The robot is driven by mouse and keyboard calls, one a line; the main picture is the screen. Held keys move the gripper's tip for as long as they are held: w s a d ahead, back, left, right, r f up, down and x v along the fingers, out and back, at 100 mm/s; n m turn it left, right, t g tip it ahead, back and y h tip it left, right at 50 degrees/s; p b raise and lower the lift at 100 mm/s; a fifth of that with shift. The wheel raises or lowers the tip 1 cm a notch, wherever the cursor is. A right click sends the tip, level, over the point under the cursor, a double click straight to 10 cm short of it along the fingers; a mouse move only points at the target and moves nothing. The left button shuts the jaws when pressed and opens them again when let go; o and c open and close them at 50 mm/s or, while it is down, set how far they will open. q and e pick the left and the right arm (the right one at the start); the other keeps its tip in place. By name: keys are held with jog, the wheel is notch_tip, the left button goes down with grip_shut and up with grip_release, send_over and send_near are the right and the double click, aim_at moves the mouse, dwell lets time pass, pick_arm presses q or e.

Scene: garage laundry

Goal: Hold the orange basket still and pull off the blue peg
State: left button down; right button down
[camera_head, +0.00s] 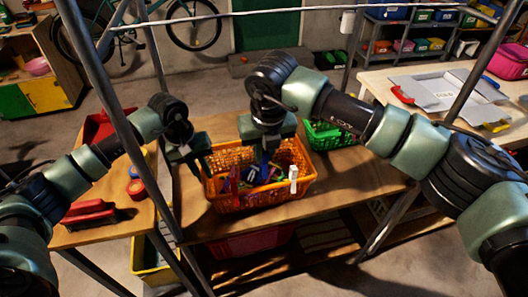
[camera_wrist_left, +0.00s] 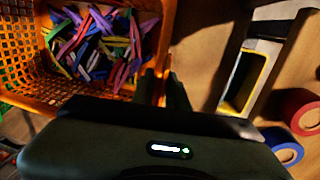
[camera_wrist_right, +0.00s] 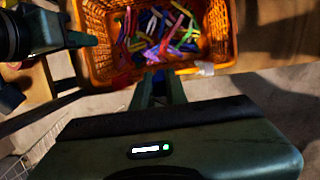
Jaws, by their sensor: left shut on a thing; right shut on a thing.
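The orange basket (camera_head: 240,203) stands on a wooden bench, filled with pegs of several colours. My left gripper (camera_head: 205,172) is shut on its left rim; the left wrist view shows the fingers (camera_wrist_left: 166,88) at the basket's edge. My right gripper (camera_head: 265,152) is over the basket, shut on what looks like the blue peg (camera_head: 264,164). The fingers hide most of that peg, so I cannot tell whether it still touches the basket. In the right wrist view the fingers (camera_wrist_right: 160,88) are at the near rim.
A white peg (camera_head: 293,174) sits upright on the basket's right front rim. A green basket (camera_head: 328,135) stands behind to the right. A red tool (camera_head: 88,213) and tape rolls (camera_head: 136,188) lie left. The bench right of the basket is clear.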

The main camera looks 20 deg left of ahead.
pick_arm(q)
jog(key=c, duration=1.3)
grip_release()
jog(key=shift+r, duration=0.15)
jog(key=r, duration=0.3)
jog(key=a+r, duration=0.1)
jog(key=r, duration=0.3)
jog(key=s+a+r, duration=0.1)
jog(key=r, duration=0.3)
jog(key=shift+r, duration=0.25)
jog(key=shift+d, duration=0.1)
